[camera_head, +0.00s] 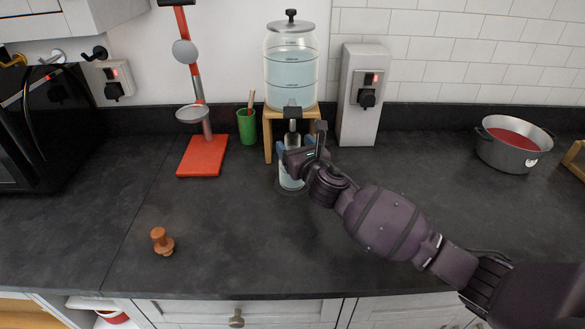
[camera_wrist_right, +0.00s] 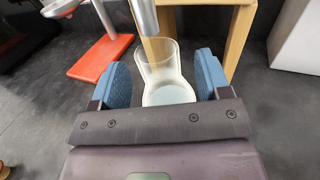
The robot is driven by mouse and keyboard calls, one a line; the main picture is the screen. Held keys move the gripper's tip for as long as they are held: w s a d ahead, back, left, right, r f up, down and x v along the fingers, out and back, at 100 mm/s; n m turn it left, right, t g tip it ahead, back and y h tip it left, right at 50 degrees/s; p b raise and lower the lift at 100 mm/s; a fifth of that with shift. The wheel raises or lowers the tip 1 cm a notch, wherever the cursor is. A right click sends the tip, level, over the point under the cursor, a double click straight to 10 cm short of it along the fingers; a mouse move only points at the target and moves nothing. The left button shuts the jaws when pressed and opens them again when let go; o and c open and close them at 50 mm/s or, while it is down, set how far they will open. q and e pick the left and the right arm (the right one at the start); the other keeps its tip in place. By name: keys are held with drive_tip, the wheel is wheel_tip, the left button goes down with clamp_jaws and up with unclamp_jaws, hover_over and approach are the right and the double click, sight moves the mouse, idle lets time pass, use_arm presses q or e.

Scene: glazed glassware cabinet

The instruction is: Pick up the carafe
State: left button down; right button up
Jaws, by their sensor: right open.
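The carafe (camera_head: 290,182) is clear glass with pale bluish liquid and stands on the dark counter in front of the small wooden stand. In the head view my right gripper (camera_head: 296,152) hides much of its middle. In the right wrist view the carafe (camera_wrist_right: 162,92) is between the two blue finger pads of my open right gripper (camera_wrist_right: 162,76). A gap shows on each side of the glass, so the pads do not appear to touch it. My left gripper is not in view.
A water dispenser (camera_head: 291,70) sits on the wooden stand (camera_head: 268,135), its metal spout (camera_wrist_right: 145,15) close above the carafe. A red-based stand (camera_head: 203,157) and green cup (camera_head: 246,128) are to the left. A brown knob-shaped object (camera_head: 162,243) lies front left; a pot (camera_head: 512,150) is right.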

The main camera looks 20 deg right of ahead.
drive_tip(key=shift+w+a, duration=0.1)
drive_tip(key=shift+w, duration=0.9)
clamp_jaws()
